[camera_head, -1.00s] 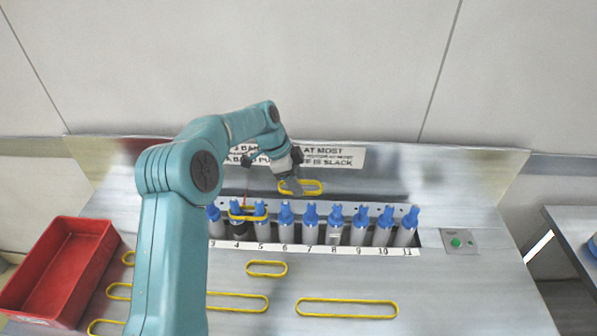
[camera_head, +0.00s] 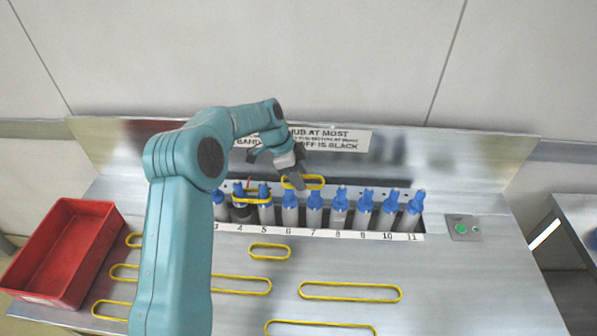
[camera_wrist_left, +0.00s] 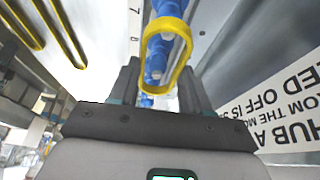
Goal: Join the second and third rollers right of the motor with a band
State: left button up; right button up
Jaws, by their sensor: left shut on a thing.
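My left gripper (camera_head: 297,181) is shut on a short yellow band (camera_head: 316,183). The held band is level with the blue tops of roller 6 (camera_head: 290,213) and roller 7 (camera_head: 315,215) in the head view; I cannot tell whether it is above or around them. In the left wrist view the held band (camera_wrist_left: 182,75) hangs between the fingertips (camera_wrist_left: 158,88), with blue roller tops (camera_wrist_left: 158,45) behind it. The roller at 4 (camera_head: 241,214) has a dark base, seemingly the motor. Another yellow band (camera_head: 262,201) spans rollers 4 and 5. My right gripper is out of view.
Several loose yellow bands lie on the steel table, including a short one (camera_head: 269,251) and a long one (camera_head: 350,292). A red bin (camera_head: 62,255) stands at the left. A button box (camera_head: 462,228) is at the right. A backboard with a sign (camera_head: 345,138) rises behind.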

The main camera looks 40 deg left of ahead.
pick_arm(q)
notch_tip(320, 180, down, 4)
jog(key=b, duration=0.3)
jog(key=shift+f+b, duration=0.25)
jog(key=shift+b, duration=0.05)
jog(key=o, duration=1.1)
jog(key=shift+r, duration=0.1)
jog(key=shift+a+r, duration=0.2)
jog(key=shift+r, duration=0.15)
jog(key=v, duration=1.5)
jog(key=shift+s+a+r+b, duration=0.1)
jog(key=shift+r+b, duration=0.05)
jog(key=shift+b, duration=0.2)
